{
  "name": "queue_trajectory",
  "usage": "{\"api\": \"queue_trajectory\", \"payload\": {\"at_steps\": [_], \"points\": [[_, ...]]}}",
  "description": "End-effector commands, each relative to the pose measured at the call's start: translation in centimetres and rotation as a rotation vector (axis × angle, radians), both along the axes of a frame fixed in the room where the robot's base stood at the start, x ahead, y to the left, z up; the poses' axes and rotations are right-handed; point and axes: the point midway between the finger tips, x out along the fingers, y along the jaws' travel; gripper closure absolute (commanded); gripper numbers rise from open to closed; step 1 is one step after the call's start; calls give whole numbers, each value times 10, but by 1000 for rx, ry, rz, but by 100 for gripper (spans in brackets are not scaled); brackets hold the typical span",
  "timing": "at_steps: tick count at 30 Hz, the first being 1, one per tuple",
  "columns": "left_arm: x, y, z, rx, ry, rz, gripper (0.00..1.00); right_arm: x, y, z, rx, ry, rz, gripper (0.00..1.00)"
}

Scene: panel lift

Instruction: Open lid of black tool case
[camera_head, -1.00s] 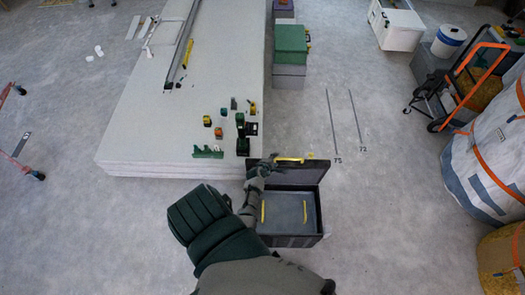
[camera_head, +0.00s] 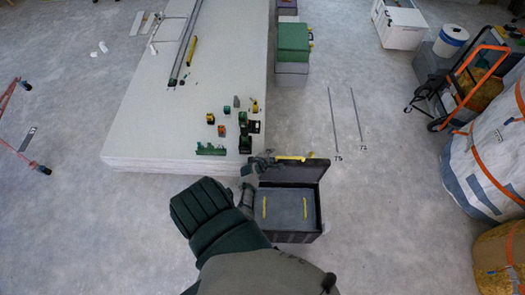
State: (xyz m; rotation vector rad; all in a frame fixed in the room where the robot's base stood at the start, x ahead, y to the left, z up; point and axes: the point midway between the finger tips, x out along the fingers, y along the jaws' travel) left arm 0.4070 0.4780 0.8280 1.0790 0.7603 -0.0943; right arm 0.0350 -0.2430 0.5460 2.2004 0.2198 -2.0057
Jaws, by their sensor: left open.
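The black tool case (camera_head: 290,237) stands on the floor in front of me. Its lid (camera_head: 300,172) is raised at the back, tilted up and away from the box. A yellow handle (camera_head: 291,158) shows at the lid's top edge. Inside the case is a dark grey tray (camera_head: 285,211) with two yellow strips. My left gripper (camera_head: 262,160) is open at the upper left corner of the lid, beside the yellow handle; I cannot tell whether it touches the lid. My left forearm covers the case's left side. My right gripper is not in view.
A stack of white panels (camera_head: 190,110) with small tools on it lies just behind and left of the case. Green and grey boxes (camera_head: 292,45) stand beyond. White bulk bags (camera_head: 490,160) and a hand truck (camera_head: 460,90) are at right. Floor right of the case is clear.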

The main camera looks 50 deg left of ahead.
Motion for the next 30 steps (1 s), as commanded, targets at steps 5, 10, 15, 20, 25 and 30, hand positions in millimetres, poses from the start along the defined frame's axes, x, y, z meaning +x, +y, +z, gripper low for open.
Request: {"api": "queue_trajectory", "payload": {"at_steps": [5, 10, 15, 20, 25, 30], "points": [[-7, 1, 13, 1, 0, 2, 59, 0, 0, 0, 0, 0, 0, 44], [-13, 1, 24, 1, 1, 0, 59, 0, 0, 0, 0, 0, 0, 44], [-19, 2, 36, 1, 0, 2, 59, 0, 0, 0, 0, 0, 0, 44], [-25, 3, 47, 1, 0, 2, 59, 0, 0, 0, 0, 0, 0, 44], [-31, 4, 59, 1, 0, 2, 59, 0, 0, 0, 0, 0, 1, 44], [-37, 4, 70, 2, 0, 1, 59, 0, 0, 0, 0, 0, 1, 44]]}}
